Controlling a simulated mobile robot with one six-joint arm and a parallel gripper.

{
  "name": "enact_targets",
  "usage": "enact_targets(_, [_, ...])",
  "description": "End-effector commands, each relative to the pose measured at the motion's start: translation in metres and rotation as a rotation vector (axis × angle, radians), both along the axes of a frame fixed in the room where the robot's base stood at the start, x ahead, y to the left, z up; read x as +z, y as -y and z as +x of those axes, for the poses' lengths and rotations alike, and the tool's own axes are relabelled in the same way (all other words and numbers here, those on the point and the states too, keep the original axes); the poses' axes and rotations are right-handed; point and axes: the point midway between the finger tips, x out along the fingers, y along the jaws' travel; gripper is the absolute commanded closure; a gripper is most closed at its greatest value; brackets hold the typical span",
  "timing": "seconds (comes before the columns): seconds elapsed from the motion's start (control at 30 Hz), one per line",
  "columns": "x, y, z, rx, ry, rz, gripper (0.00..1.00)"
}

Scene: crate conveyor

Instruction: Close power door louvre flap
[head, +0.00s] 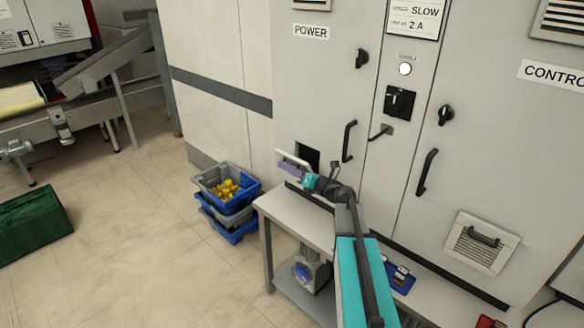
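The power door (318,85) is a tall grey cabinet door under a POWER label, with a black knob and a black pull handle. Low on it is a dark square opening (309,152). A pale flap (293,157), seen nearly edge-on, stands out from the door at the left of this opening, so it looks open. My gripper (288,168), with purple and teal parts, is at the flap, just in front of and below it. I cannot tell whether it touches the flap or whether its fingers are open. My arm hides part of the door below.
A grey bench (290,208) stands below the door. Stacked blue and grey crates (240,205) with yellow items are on the floor to its left. The control door (500,150) at right has a shut louvre flap (482,243).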

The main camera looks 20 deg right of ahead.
Motion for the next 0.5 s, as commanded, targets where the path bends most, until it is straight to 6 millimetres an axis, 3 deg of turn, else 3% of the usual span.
enact_targets(0.27, [-0.001, 0.004, -0.007, -0.003, 0.0, 0.001, 0.73])
enact_targets(0.5, [-0.002, 0.013, -0.03, -0.004, -0.001, 0.002, 0.73])
